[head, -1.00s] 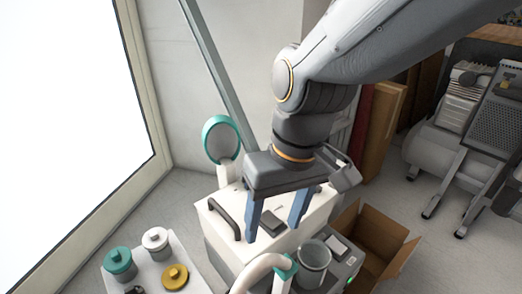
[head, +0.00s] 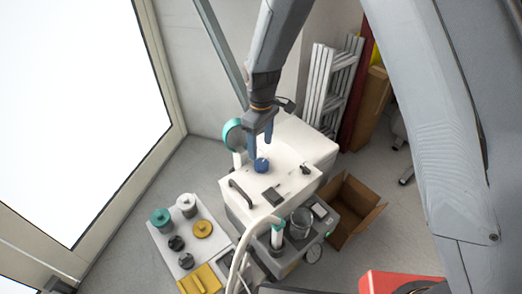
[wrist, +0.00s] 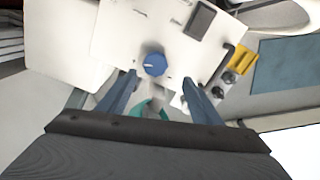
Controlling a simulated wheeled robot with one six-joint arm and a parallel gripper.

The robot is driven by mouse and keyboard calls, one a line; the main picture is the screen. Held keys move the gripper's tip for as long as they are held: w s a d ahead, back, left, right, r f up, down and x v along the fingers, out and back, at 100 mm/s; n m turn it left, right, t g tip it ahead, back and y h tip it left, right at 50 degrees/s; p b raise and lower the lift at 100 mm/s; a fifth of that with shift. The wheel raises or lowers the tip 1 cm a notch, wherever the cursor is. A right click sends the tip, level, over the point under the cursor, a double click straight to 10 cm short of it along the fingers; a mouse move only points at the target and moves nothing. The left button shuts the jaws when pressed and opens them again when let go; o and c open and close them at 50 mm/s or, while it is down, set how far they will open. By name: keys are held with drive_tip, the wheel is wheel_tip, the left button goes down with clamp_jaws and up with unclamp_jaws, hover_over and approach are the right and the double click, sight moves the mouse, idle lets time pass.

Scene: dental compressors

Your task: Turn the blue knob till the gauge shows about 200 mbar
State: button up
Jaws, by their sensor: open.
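The blue knob (head: 261,165) sits on the white top of the compressor unit (head: 290,180), near its back edge. It also shows in the wrist view (wrist: 155,65), with a pale pointer line on it. My gripper (head: 260,147) is open, its two blue fingers pointing down just behind and above the knob. In the wrist view my fingertips (wrist: 159,79) are spread wider than the knob, which lies just beyond them, apparently untouched.
A black handle (head: 241,194) and dark plate lie on the unit's top. A teal-rimmed disc (head: 233,134) stands behind. A cardboard box (head: 352,205) is to the right, a tray with jars to the left.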

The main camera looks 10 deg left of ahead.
sight(262, 162)
drive_tip(key=shift+w+d+f+n+p, duration=0.1)
drive_tip(key=shift+w+f+n+p, duration=0.35)
drive_tip(key=shift+f+p, duration=0.7)
drive_tip(key=shift+f, duration=3.5)
drive_tip(key=c, duration=1.1)
drive_tip(key=shift+o, duration=0.2)
drive_tip(key=shift+m, duration=0.45)
drive_tip(key=m, duration=0.4)
drive_tip(key=shift+m, duration=0.3)
drive_tip(key=m, duration=0.5)
drive_tip(key=shift+m+p, duration=0.3)
drive_tip(key=shift+p, duration=0.05)
